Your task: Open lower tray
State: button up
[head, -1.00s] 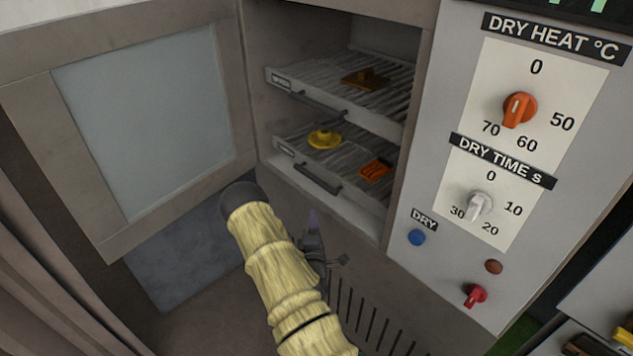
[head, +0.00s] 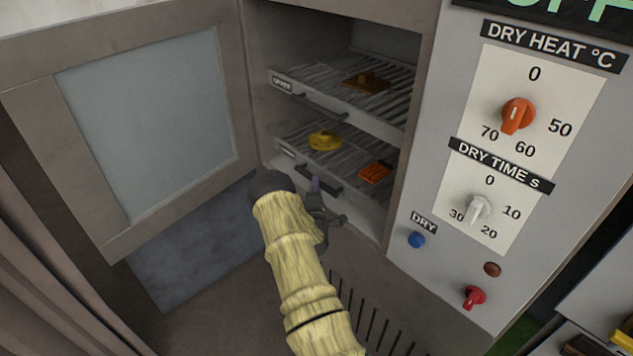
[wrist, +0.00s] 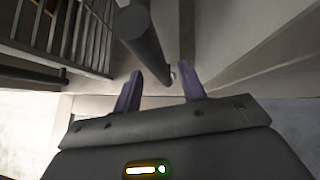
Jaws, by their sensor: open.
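The lower tray (head: 287,152) is a slatted rack with a pale front and a dark bar handle (head: 320,180). It sits inside the open cabinet. My gripper (head: 316,187) is at the handle's front, partly hidden by my arm. In the wrist view, my two purple fingers (wrist: 161,88) stand apart. The dark handle bar (wrist: 148,38) runs from the top down to the gap between them. I cannot tell whether the fingers touch it. A yellow piece (head: 324,141) and an orange piece (head: 375,172) lie on the lower tray.
The upper tray (head: 283,80), with its own handle and a brown piece (head: 366,82), is just above. The cabinet door (head: 150,115) stands open at left. The control panel (head: 440,190) with knobs and buttons is at right. The floor in front is free.

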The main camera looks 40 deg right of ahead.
jog(key=shift+x, duration=1.7)
jog(key=shift+a, duration=0.1)
grip_shut()
